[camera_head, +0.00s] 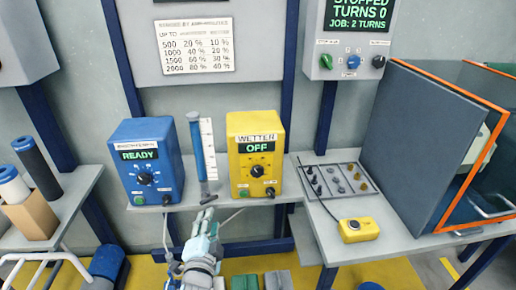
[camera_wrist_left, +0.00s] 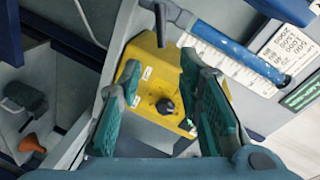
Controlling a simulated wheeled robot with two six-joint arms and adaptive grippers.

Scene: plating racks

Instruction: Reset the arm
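My left arm rises from the bottom middle of the head view, and its gripper (camera_head: 207,222) is in front of the shelf edge, below the blue cylinder and the yellow WETTER box. In the left wrist view the two green fingers of the left gripper (camera_wrist_left: 160,72) stand apart with nothing held between them. The yellow box (camera_wrist_left: 150,85) shows behind and between the fingers, with a black knob; I cannot tell the distance to it. My right gripper does not show in either view.
The blue READY box (camera_head: 145,185), the blue cylinder (camera_head: 197,150) with a scale and the yellow WETTER box (camera_head: 257,135) stand on a shelf. To the right, a table holds a small tray (camera_head: 325,186), a yellow pendant (camera_head: 358,230) and an orange-edged enclosure (camera_head: 410,130).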

